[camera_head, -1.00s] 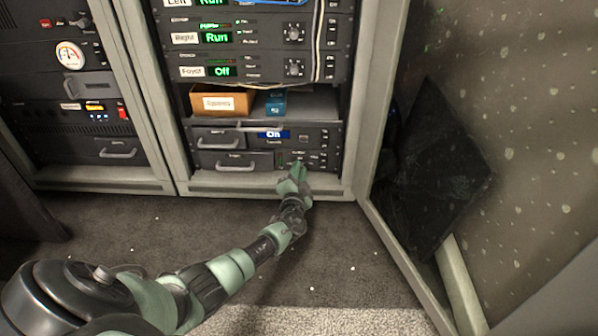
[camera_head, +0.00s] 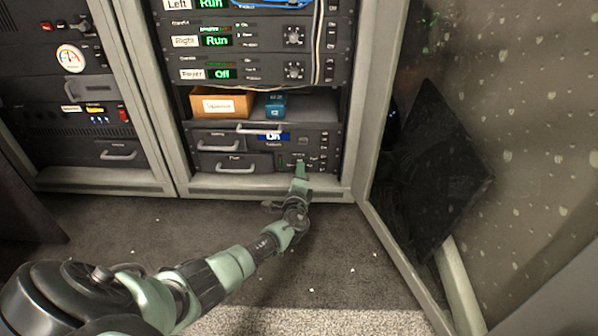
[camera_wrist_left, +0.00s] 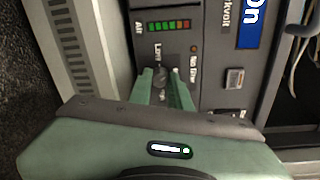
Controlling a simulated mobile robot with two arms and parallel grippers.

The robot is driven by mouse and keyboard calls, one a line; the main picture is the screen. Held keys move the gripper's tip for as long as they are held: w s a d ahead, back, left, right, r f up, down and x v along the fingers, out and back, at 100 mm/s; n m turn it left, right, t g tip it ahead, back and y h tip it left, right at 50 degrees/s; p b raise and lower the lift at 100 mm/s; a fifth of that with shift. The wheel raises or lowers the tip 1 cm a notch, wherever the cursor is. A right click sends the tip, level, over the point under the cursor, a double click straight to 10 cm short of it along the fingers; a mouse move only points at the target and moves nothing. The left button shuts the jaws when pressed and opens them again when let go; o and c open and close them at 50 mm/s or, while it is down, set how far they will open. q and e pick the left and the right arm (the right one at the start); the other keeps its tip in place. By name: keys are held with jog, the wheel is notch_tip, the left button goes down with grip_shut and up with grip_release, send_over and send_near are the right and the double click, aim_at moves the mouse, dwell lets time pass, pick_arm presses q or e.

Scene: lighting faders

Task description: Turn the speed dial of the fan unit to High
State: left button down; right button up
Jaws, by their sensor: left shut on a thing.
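The fan unit (camera_head: 312,163) is the low dark panel at the bottom of the open rack. In the left wrist view its panel (camera_wrist_left: 205,60) appears turned sideways, with the label "Air", a row of green, orange and red lights, and "Low" beside the dark speed dial (camera_wrist_left: 160,77). A second label by the dial is partly hidden by a finger. My left gripper (camera_head: 301,165) reaches the panel, and in the left wrist view its green fingers (camera_wrist_left: 160,80) are closed around the dial. The pointer position is hard to read. My right gripper is not in view.
Above the fan unit is a panel with a lit blue "On" display (camera_head: 273,136). A shelf holds an orange-brown box (camera_head: 220,103) and a blue box (camera_head: 276,104). The open rack door (camera_head: 500,150) stands to the right.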

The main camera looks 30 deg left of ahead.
pick_arm(q)
jog(key=m+p, duration=0.1)
jog(key=m, duration=0.4)
jog(key=shift+d, duration=0.1)
jog(key=m+y+p, duration=0.1)
jog(key=m, duration=0.5)
jog(key=shift+w+g+p, duration=0.1)
jog(key=shift+g+p, duration=0.25)
jog(key=shift+g, duration=0.05)
jog(key=m, duration=0.6)
jog(key=shift+y+p, duration=0.3)
jog(key=shift+p, duration=0.05)
jog(key=m, duration=0.5)
jog(key=shift+f+m+y, duration=0.15)
jog(key=shift+m+y, duration=0.15)
jog(key=c, duration=1.3)
grip_release()
